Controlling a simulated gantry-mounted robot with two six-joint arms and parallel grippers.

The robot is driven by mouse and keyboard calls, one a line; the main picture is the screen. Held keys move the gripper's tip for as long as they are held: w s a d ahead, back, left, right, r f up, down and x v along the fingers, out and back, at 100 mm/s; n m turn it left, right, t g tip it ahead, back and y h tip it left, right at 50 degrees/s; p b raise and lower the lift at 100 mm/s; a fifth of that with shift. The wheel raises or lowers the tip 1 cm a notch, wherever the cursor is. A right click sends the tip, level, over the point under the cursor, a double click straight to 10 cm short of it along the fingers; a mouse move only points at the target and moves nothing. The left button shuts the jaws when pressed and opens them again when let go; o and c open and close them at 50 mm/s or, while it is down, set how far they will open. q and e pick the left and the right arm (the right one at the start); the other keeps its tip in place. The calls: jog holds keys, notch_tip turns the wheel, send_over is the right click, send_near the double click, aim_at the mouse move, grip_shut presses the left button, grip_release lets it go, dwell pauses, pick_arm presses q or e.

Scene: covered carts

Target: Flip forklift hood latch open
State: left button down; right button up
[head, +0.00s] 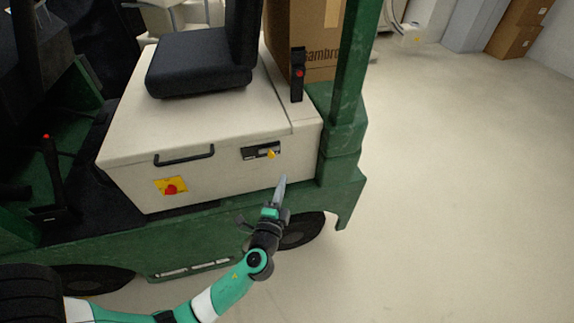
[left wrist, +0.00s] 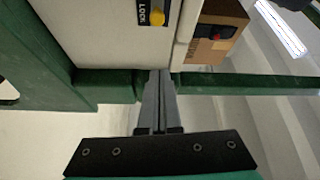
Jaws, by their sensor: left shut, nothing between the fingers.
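The forklift hood (head: 215,120) is a cream box under the black seat, and its lid looks closed. The hood latch (head: 271,154) is a small yellow lever on a dark plate on the hood's side face. In the left wrist view the yellow latch (left wrist: 157,17) is at the top, beside a plate reading "LOCK". My left gripper (head: 282,182) is shut and empty, just below and right of the latch and apart from it. My right gripper is not in view.
A black handle (head: 184,156) and a red knob on a yellow plate (head: 171,187) are on the same side face. A green post (head: 352,80) rises right of the hood. A cardboard box (head: 315,45) stands behind. The floor at right is clear.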

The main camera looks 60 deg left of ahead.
aim_at(270, 153)
pick_arm(q)
jog(key=w+a, duration=0.3)
jog(key=a, duration=0.6)
jog(key=shift+b, duration=0.45)
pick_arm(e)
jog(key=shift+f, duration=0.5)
pick_arm(q)
jog(key=shift+s+d, duration=0.1)
jog(key=shift+d, duration=0.05)
